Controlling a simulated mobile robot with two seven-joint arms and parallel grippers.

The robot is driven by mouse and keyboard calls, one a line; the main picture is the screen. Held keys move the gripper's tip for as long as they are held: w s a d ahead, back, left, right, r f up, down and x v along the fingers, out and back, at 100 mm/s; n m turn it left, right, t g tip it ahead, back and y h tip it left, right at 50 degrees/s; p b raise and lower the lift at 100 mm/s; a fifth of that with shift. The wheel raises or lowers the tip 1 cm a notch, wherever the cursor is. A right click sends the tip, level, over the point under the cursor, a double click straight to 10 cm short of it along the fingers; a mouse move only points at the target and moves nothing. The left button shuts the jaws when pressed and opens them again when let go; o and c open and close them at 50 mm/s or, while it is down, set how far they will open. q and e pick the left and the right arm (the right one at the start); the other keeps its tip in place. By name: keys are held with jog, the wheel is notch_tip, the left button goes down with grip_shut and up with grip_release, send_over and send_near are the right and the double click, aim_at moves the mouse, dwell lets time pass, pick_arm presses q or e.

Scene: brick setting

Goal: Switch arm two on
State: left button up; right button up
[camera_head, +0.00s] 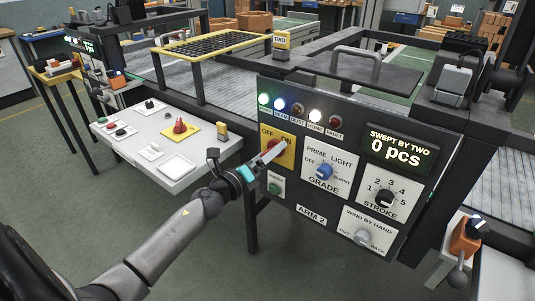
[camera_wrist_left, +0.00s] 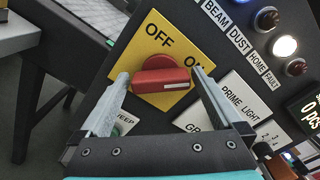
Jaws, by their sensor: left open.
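The arm two panel (camera_head: 345,122) is black, labelled "ARM 2". Its red rotary switch (camera_wrist_left: 160,80) sits on a yellow OFF/ON plate (camera_wrist_left: 152,45). In the left wrist view, the handle's white mark is at its right end, on the ON side. My left gripper (camera_wrist_left: 161,82) is open, with one finger at each end of the red handle. I cannot tell whether the fingers touch it. In the head view, my gripper (camera_head: 268,158) covers part of the yellow plate (camera_head: 287,157), and the red switch (camera_head: 272,143) is partly hidden. My right gripper is not in view.
The panel also carries a blue GRADE knob (camera_head: 324,171), black STROKE knob (camera_head: 384,196), grey WIND BY HAND knob (camera_head: 361,237) and green button (camera_head: 274,188). The display (camera_head: 398,148) reads "0 pcs". Green, blue and white lamps are lit. A white control table (camera_head: 150,171) stands left.

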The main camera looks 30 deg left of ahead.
pick_arm(q)
jog(key=s+a, duration=0.1)
jog(key=s, duration=1.4)
jog(key=shift+s, duration=0.15)
jog(key=shift+a, duration=0.1)
